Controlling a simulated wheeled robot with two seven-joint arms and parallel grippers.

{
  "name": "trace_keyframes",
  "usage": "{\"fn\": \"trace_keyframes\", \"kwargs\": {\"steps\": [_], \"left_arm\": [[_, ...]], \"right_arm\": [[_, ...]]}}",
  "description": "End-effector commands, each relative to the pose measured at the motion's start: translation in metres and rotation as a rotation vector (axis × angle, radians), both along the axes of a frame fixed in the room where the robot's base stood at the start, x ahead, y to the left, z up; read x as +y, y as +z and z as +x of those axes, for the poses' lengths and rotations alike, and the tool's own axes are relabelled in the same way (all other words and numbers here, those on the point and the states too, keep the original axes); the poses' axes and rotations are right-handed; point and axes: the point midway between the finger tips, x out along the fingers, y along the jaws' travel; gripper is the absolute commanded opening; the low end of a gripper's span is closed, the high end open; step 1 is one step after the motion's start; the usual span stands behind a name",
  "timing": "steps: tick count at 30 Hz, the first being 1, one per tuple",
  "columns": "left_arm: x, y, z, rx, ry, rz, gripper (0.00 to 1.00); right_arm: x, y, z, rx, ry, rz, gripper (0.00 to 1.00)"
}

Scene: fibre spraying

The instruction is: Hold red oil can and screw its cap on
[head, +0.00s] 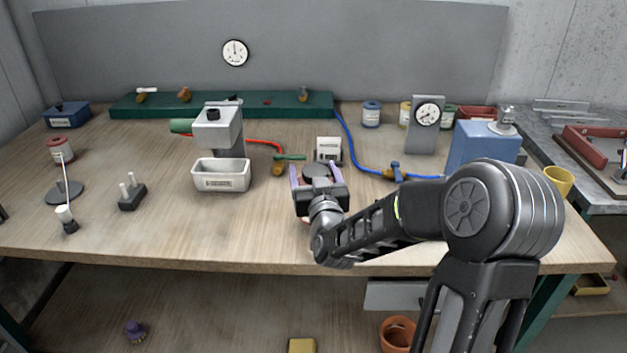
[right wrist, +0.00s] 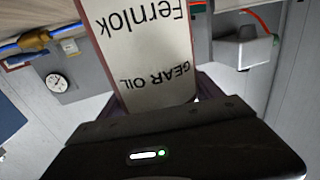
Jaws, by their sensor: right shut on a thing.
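My right gripper (head: 316,178) is over the middle of the workbench, its purple-tinted fingers pointing away from me. It is shut on the oil can (right wrist: 148,50), which fills the middle of the right wrist view. A large white label reads "Fernlok" and "GEAR OIL", upside down in that picture, with a thin reddish edge beside it. In the head view the gripper and arm hide most of the can. A dark round disc shows between the fingers; I cannot tell whether it is part of the can. I cannot make out the cap for certain. My left gripper is not in view.
A white labelled box (head: 328,148) stands just behind the gripper. A grey stand with a white tray (head: 222,182) is to its left. A blue hose (head: 352,148) and blue box (head: 484,146) are at right.

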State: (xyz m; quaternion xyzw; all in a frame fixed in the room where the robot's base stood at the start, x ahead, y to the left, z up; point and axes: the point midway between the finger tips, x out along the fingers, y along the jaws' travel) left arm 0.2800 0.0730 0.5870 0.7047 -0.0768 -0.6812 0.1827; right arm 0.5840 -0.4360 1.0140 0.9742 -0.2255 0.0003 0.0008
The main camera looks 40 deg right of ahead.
Motion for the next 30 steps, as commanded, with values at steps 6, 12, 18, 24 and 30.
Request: {"fn": "trace_keyframes", "kwargs": {"steps": [6, 12, 18, 24, 30], "left_arm": [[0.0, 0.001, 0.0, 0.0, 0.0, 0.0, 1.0], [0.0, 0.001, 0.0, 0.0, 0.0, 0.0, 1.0], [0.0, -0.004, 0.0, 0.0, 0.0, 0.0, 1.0], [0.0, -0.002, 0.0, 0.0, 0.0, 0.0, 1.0], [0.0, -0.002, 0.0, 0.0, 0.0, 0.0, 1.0]], "right_arm": [[0.0, -0.022, 0.0, -0.001, 0.0, 0.0, 0.0], [0.0, -0.021, 0.0, -0.002, 0.0, -0.001, 0.0], [0.0, -0.026, 0.0, 0.0, 0.0, 0.0, 0.76], [0.0, -0.025, 0.0, 0.001, -0.001, 0.0, 0.92], [0.0, -0.025, 0.0, 0.001, -0.001, 0.0, 0.96]]}}
